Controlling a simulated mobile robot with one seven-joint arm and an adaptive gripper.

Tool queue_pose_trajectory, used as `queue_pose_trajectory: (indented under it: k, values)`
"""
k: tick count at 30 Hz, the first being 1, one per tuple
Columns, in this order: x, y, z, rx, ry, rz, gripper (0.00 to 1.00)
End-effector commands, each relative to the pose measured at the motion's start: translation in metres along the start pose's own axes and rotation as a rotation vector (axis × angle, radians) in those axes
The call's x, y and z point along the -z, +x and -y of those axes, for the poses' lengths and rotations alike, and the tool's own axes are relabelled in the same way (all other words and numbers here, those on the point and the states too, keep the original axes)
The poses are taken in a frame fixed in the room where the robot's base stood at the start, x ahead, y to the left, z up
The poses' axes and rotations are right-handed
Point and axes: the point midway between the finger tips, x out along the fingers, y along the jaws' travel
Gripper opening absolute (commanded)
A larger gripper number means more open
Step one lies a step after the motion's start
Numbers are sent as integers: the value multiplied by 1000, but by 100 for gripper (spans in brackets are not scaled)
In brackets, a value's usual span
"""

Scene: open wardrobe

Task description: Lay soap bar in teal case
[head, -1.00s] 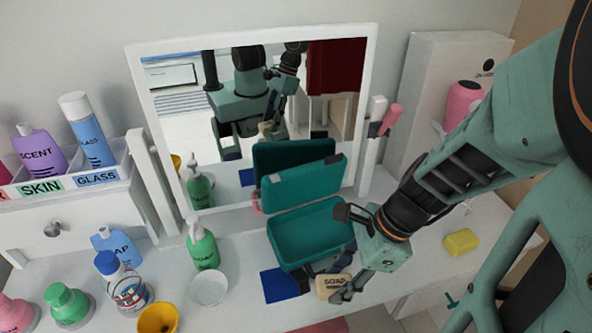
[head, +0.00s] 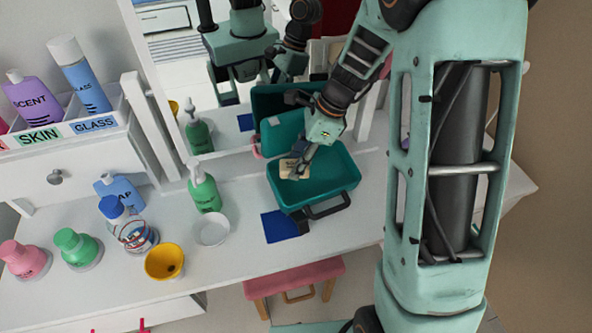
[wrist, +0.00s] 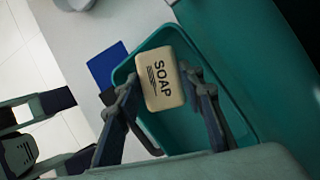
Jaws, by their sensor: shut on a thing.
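The soap bar (head: 295,168), a beige block, is held by my gripper (head: 303,172) over the left part of the open teal case (head: 330,196). In the wrist view the soap bar (wrist: 160,80), lettered SOAP, sits between the two fingers of my gripper (wrist: 163,86). The teal case (wrist: 235,118) shows behind and below it, and the bar overlaps the case's rim in that view. The case stands on the white table with its lid raised at the back and its dark handle toward the front. I cannot tell whether the bar touches the case floor.
A blue square (head: 281,226) lies on the table by the case. A white dish (head: 211,229), a green pump bottle (head: 204,187) and a yellow cup (head: 165,262) stand to the left. The mirror stands behind. A pink stool (head: 293,277) is below the table's front edge.

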Motion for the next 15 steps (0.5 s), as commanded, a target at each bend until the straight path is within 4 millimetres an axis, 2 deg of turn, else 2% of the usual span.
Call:
queue_pose_trajectory:
  k: [7,12,15]
  values:
    - [8,18,0,1,-1,0,6]
    - [18,42,0,1,1,-1,6]
    - [18,46,4,3,-2,0,6]
